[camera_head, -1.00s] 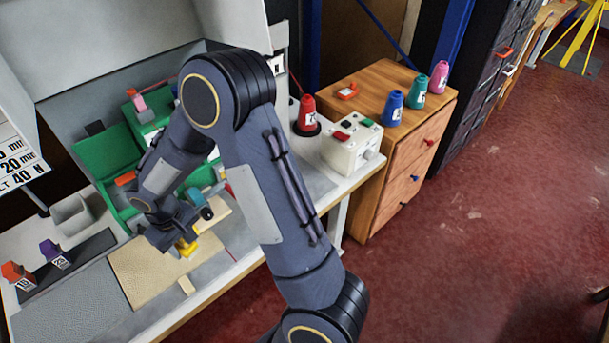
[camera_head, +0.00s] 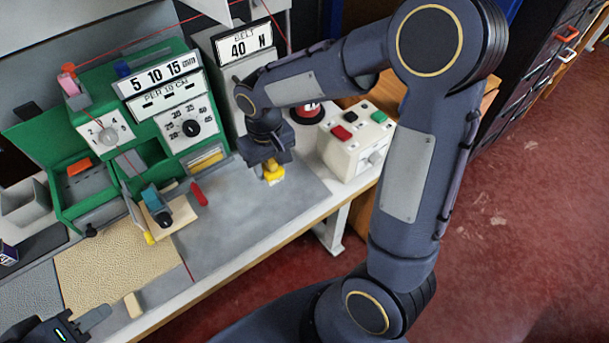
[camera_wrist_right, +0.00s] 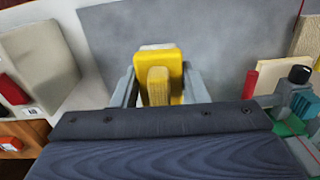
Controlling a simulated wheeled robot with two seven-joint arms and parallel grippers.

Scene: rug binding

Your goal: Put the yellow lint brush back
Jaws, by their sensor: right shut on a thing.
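The yellow lint brush (camera_head: 273,175) is held in my right gripper (camera_head: 268,163), over the right part of the grey mat on the bench. In the right wrist view the brush (camera_wrist_right: 160,72) sits between the two grey fingers of the right gripper (camera_wrist_right: 159,88). Whether the brush touches the mat cannot be told. My left gripper (camera_head: 78,326) shows only partly, at the lower left corner; its jaw opening is unclear.
The green machine (camera_head: 150,110) stands at the back left. The white control box (camera_head: 355,143) is just right of my right gripper. A tan rug piece (camera_head: 110,262) lies at the left. The grey mat (camera_head: 250,215) has clear room in front.

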